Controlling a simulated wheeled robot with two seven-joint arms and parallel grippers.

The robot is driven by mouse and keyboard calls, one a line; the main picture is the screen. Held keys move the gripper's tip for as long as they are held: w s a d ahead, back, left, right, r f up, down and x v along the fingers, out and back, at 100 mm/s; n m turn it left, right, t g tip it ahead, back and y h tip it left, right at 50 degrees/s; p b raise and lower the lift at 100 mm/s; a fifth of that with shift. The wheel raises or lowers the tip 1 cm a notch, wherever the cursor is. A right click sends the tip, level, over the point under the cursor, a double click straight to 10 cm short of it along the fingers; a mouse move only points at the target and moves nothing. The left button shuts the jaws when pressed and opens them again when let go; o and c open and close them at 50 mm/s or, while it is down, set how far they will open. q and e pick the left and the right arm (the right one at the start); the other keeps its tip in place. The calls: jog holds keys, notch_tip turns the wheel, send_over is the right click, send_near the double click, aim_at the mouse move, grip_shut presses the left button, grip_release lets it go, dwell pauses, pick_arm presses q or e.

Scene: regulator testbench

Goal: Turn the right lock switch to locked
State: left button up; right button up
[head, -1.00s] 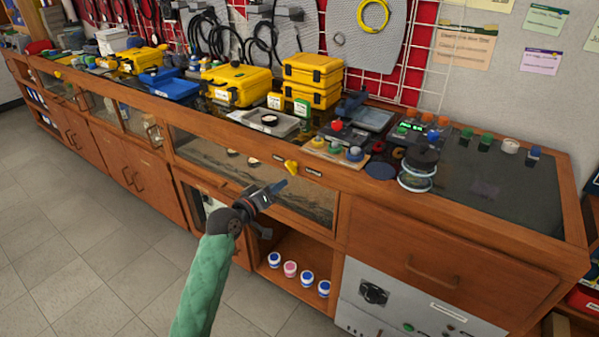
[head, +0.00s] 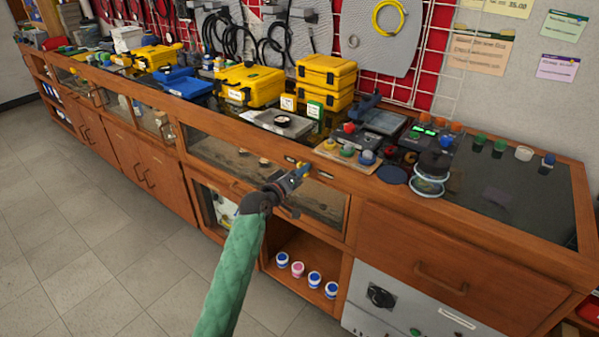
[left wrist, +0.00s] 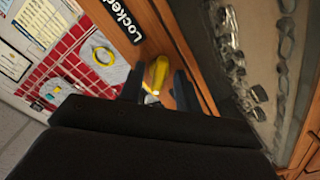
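The yellow lock switch (head: 304,168) sits on the wooden front rail of the bench, above a glass panel. My left gripper (head: 299,175) is right at it and partly covers it in the head view. In the left wrist view the switch (left wrist: 159,74) shows between the two dark fingertips of my left gripper (left wrist: 158,88), which are apart, one on each side. Whether either finger touches it I cannot tell. A black "Locked" label (left wrist: 123,20) is beside the switch in the left wrist view. My right gripper is not in view.
The bench top behind the rail holds a board with colored knobs (head: 347,153), yellow cases (head: 325,82) and a grey tray (head: 282,122). Below is an open shelf with several small jars (head: 298,269). The floor (head: 70,230) at the left is clear.

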pick_arm(q)
grip_shut()
jog(key=shift+m, duration=0.4)
jog(key=shift+m+p, duration=1.75)
jog(key=shift+m, duration=6.95)
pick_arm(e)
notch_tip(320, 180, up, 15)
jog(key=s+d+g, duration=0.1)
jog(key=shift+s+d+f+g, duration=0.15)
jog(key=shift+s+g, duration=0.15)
